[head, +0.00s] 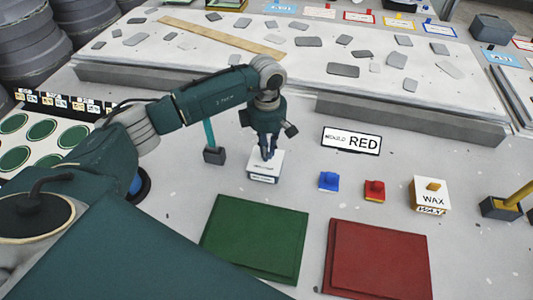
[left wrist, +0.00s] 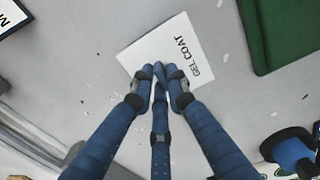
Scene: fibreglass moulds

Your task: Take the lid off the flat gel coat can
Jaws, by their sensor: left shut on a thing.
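The flat gel coat can (head: 262,179) is a low white square box on the grey bench, left of the middle in the head view. Its white lid (head: 275,160) is on top, and the lid's face reads GEL COAT in the left wrist view (left wrist: 150,50). My left gripper (head: 268,156) comes down from above with its fingers drawn together at the middle of the lid. In the left wrist view the blue fingertips (left wrist: 160,75) meet over the lid and hide what they grip. I cannot tell whether the lid is raised. My right gripper is not in view.
A green panel (head: 255,238) and a red panel (head: 380,262) lie in front. Right of the can are a blue block (head: 328,181), a red block (head: 375,191) and the WAX can (head: 430,193). A dark holder (head: 214,155) stands close on the left. A raised slab (head: 410,112) lies behind.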

